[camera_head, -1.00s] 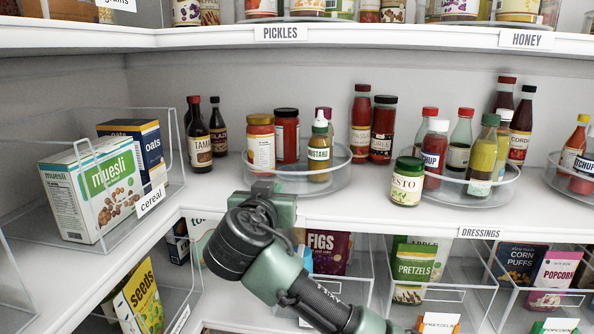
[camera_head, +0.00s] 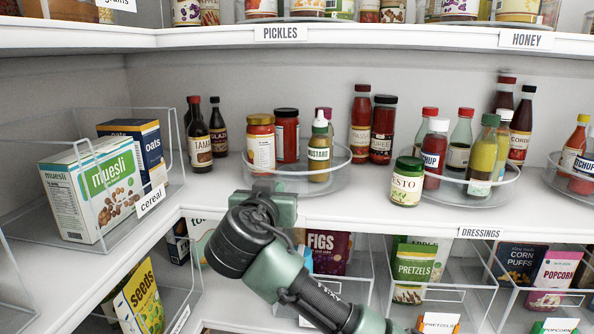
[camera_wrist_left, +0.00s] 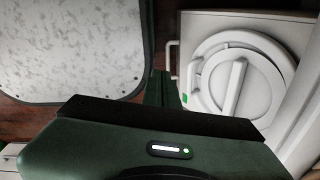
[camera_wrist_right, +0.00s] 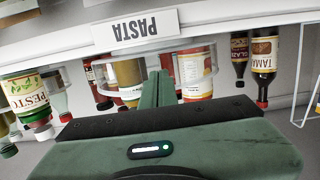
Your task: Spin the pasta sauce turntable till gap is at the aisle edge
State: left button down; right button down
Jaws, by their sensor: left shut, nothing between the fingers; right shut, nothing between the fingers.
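The clear pasta sauce turntable (camera_head: 340,170) stands on the middle shelf. In the right wrist view, upside down, the turntable rim (camera_wrist_right: 206,74) and the PASTA label (camera_wrist_right: 140,28) show. My right gripper (camera_head: 268,187) is shut and empty at the turntable's front edge; contact is unclear. My left gripper (camera_wrist_left: 160,85) is shut and empty, away from the shelf.
A pesto jar (camera_head: 406,182) stands near the shelf edge, beside the dressings turntable (camera_head: 505,185). Dark bottles (camera_head: 198,140) stand at the left, tall red ones (camera_head: 361,125) behind right. A cereal bin (camera_head: 150,212) is at the left. Snack bins lie below.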

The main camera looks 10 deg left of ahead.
aim_at(294, 184)
jog(key=shift+w, duration=0.7)
jog(key=shift+d, duration=0.1)
jog(key=shift+s+d, duration=0.15)
jog(key=shift+d, duration=0.5)
jog(key=shift+d, duration=0.15)
jog(key=shift+w+d+b, duration=0.25)
jog(key=shift+d+b, duration=0.05)
jog(key=shift+d, duration=0.25)
jog(key=shift+s, duration=0.1)
jog(key=shift+s+d+b, duration=0.15)
jog(key=shift+s+b, duration=0.3)
jog(key=shift+s, duration=1.2)
